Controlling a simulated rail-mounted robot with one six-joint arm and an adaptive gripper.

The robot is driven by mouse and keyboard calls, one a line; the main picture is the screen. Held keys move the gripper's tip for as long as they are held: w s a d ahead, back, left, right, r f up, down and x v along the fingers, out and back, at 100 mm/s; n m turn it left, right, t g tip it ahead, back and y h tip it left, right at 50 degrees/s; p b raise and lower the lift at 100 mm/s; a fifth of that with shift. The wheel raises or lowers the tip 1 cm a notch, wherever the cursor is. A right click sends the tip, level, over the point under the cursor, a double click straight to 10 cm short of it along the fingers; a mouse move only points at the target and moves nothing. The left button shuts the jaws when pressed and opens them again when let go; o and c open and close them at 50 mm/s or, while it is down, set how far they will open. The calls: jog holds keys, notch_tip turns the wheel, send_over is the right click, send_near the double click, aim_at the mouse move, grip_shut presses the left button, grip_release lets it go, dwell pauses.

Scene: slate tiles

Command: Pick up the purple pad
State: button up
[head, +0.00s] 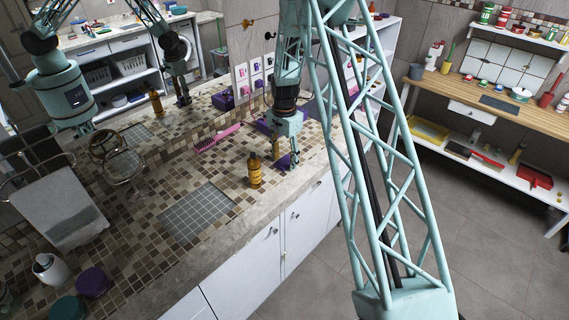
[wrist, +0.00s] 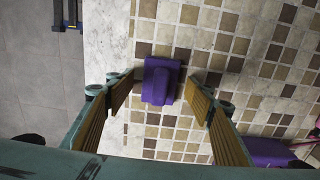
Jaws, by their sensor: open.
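The purple pad (wrist: 161,80) lies on the mosaic-tiled counter near its pale edge. In the wrist view it shows between the tips of my open gripper (wrist: 163,77), with a gap on each side. It looks like a small block with a raised, narrower part. In the head view the pad (head: 283,162) is partly hidden under my gripper (head: 285,158), which points down over it. My gripper holds nothing; its exact height above the pad is hard to tell.
An amber bottle (head: 255,170) stands just left of my gripper. A pink brush (head: 216,138) and a larger purple object (wrist: 268,152) lie on the counter. A mirror stands behind. A grey grid inset (head: 197,214) is clear; a wooden shelf (head: 500,105) stands at right.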

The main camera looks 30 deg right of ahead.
aim_at(284, 157)
jog(key=shift+c, duration=0.3)
jog(key=c, duration=1)
jog(key=shift+o, duration=0.2)
jog(key=shift+r, duration=0.2)
jog(key=shift+r, duration=1.5)
jog(key=s+a+r+b, duration=0.1)
jog(key=s+a+b, duration=0.1)
jog(key=s, duration=1.4)
jog(key=shift+a+r, duration=0.25)
jog(key=shift+r, duration=0.05)
jog(key=shift+w, duration=0.1)
